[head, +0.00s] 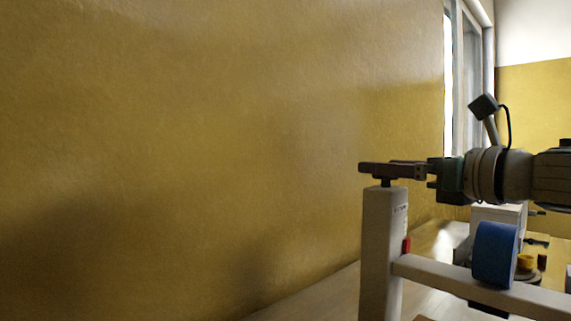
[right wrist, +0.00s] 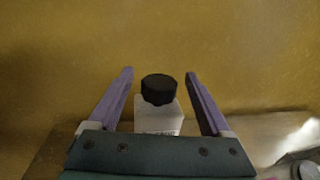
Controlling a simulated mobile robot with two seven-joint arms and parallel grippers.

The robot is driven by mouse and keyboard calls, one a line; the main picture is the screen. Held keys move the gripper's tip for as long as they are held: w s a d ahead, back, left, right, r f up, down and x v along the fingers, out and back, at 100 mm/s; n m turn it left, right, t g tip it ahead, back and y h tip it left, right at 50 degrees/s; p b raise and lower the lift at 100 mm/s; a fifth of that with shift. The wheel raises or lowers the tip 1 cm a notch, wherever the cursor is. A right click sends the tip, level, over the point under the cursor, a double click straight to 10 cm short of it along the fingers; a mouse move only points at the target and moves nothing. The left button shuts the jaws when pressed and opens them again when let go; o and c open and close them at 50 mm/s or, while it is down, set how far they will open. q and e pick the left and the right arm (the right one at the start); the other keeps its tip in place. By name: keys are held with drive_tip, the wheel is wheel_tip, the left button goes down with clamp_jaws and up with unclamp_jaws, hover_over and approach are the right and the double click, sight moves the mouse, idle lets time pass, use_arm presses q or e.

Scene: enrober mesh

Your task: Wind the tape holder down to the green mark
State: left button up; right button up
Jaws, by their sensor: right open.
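A white upright post (head: 382,250) carries a dark knob (head: 374,169) on top. A pale horizontal arm (head: 440,273) reaches right from the post and bears a blue tape roll (head: 494,252). A red mark (head: 406,245) shows on the post's side just above this arm; I see no green mark. My right gripper (head: 405,169) is level with the knob. In the right wrist view the open right gripper (right wrist: 159,73) has a purple finger on each side of the black knob (right wrist: 159,89), with gaps on both sides. My left gripper is out of view.
A yellow wall (head: 220,150) fills the left, close behind the post. A wooden worktop (head: 340,289) runs along it. A white box (head: 499,215) and small yellow and dark items stand behind the tape roll. A window (head: 472,80) is at the back right.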

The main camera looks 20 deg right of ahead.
drive_tip(key=shift+w+a, duration=0.1)
drive_tip(key=shift+w, duration=0.4)
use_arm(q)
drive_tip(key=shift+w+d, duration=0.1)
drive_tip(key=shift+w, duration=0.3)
use_arm(e)
drive_tip(key=shift+s, duration=0.1)
drive_tip(key=shift+c, duration=0.2)
drive_tip(key=shift+c, duration=0.8)
clamp_jaws()
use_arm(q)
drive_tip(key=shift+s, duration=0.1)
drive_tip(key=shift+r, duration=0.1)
use_arm(e)
drive_tip(key=shift+h, duration=0.3)
